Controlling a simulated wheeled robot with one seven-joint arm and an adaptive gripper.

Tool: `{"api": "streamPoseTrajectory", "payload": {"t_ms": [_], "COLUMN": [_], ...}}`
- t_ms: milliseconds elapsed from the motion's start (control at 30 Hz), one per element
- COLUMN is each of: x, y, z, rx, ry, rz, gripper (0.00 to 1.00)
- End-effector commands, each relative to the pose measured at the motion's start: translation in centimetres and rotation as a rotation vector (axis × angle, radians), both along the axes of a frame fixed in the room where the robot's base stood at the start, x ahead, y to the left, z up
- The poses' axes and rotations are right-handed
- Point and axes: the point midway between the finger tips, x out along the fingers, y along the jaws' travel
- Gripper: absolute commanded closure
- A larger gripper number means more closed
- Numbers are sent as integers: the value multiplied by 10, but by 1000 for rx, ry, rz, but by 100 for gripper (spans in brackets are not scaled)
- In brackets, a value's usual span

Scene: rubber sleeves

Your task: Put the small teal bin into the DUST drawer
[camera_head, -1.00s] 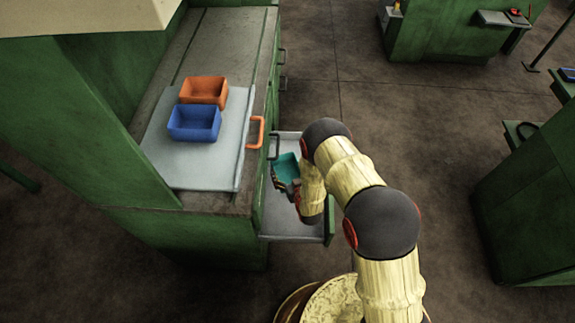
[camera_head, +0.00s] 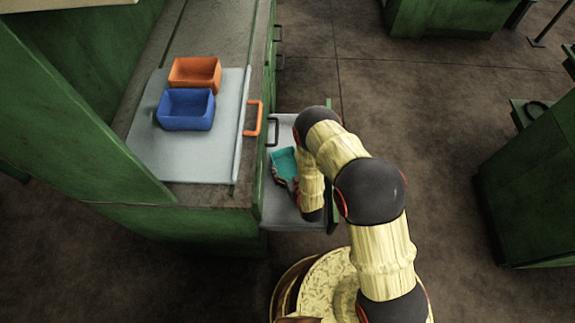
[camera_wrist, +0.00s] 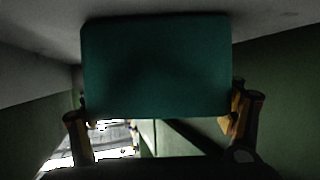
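The small teal bin (camera_head: 284,161) is over or in the open grey drawer (camera_head: 289,213) at the cabinet's right side. My gripper (camera_head: 287,185) is at the bin's near side, partly hidden by my arm in the head view. In the wrist view the teal bin (camera_wrist: 155,65) fills the upper middle, with one finger at each lower corner. The fingers (camera_wrist: 160,120) appear closed on its sides. I cannot tell whether the bin's base touches the drawer floor. No DUST label is readable.
An orange bin (camera_head: 194,74) and a blue bin (camera_head: 186,109) stand on a pale grey board (camera_head: 150,150) on the cabinet top. An orange handle (camera_head: 254,118) sticks out beside the drawer. The green cabinet wall (camera_head: 60,110) borders the left. Open floor lies to the right.

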Motion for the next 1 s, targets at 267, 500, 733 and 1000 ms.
{"api": "streamPoseTrajectory", "payload": {"t_ms": [267,500,733,1000], "x": [0,0,0,-41], "y": [0,0,0,-14], "z": [0,0,4,22], "rx": [0,0,0,-1], "ry": [1,1,0,4], "rz": [0,0,0,0], "gripper": [2,0,0,0]}}
